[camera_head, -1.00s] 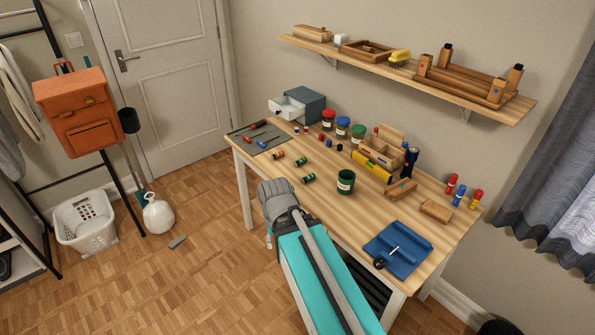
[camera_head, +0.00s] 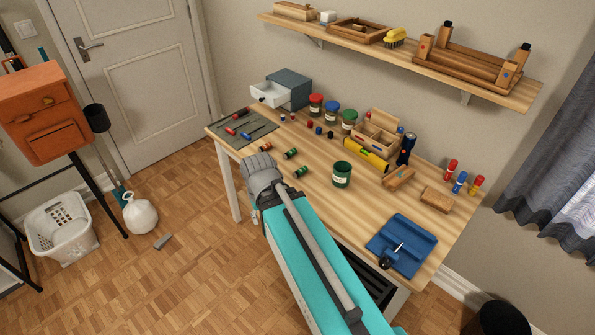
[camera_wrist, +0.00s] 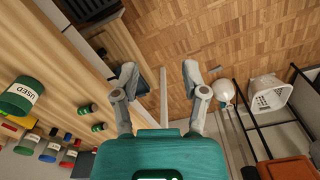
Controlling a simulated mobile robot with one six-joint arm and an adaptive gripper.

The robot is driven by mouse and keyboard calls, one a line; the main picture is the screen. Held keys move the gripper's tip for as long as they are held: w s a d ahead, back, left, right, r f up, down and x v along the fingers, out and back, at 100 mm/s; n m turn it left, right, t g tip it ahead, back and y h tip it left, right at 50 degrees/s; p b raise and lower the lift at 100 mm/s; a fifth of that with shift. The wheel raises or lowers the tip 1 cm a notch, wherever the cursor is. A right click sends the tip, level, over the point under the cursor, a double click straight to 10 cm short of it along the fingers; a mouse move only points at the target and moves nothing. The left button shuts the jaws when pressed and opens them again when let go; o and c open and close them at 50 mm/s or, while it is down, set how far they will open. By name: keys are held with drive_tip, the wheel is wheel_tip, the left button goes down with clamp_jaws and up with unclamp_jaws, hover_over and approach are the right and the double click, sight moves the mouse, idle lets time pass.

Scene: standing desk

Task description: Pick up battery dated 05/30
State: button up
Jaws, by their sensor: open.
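Three batteries lie on the desk in the head view: one orange and dark (camera_head: 265,147), one green and black (camera_head: 290,153), and another green and black (camera_head: 300,171). Two green-banded batteries also show in the wrist view, one at the upper spot (camera_wrist: 85,108) and one below it (camera_wrist: 98,127). No date is readable on any of them. My gripper (camera_wrist: 158,80) is open and empty, with its fingers wide apart over the desk's edge and floor side. In the head view its grey wrist end (camera_head: 262,168) is at the desk's front edge, near the batteries; its fingertips are hard to make out there.
A green cup (camera_head: 342,174) stands right of the batteries; its label reads USED in the wrist view (camera_wrist: 20,97). A grey mat with tools (camera_head: 243,128) lies left. Lidded jars (camera_head: 332,112) and a wooden organizer (camera_head: 376,135) stand behind. A blue tray (camera_head: 402,245) lies front right.

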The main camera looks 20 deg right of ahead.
drive_tip(key=shift+o, duration=1.4)
drive_tip(key=shift+w+d+f, duration=0.1)
drive_tip(key=m+t+h+b, duration=0.4)
drive_tip(key=m+h+b, duration=0.7)
drive_tip(key=m+b, duration=0.45)
approach(300, 171)
drive_tip(key=shift+s+a+r+n+b, duration=0.2)
drive_tip(key=shift+a+r+n+b, duration=0.05)
drive_tip(key=shift+a, duration=0.3)
drive_tip(key=shift+s+a+r+n+b, duration=0.2)
drive_tip(key=shift+a+r+n, duration=0.1)
drive_tip(key=shift+a, duration=0.25)
drive_tip(key=shift+s+a+r+n+b, duration=0.15)
drive_tip(key=shift+a+r+n+b, duration=0.1)
drive_tip(key=shift+a, duration=0.3)
drive_tip(key=b+x, duration=0.4)
drive_tip(key=x, duration=0.3)
drive_tip(key=shift+w+d+f, duration=0.1)
drive_tip(key=shift+d+f, duration=0.1)
drive_tip(key=shift+d, duration=0.15)
drive_tip(key=shift+w+d+f, duration=0.1)
drive_tip(key=shift+w+d, duration=0.05)
drive_tip(key=shift+d, duration=0.25)
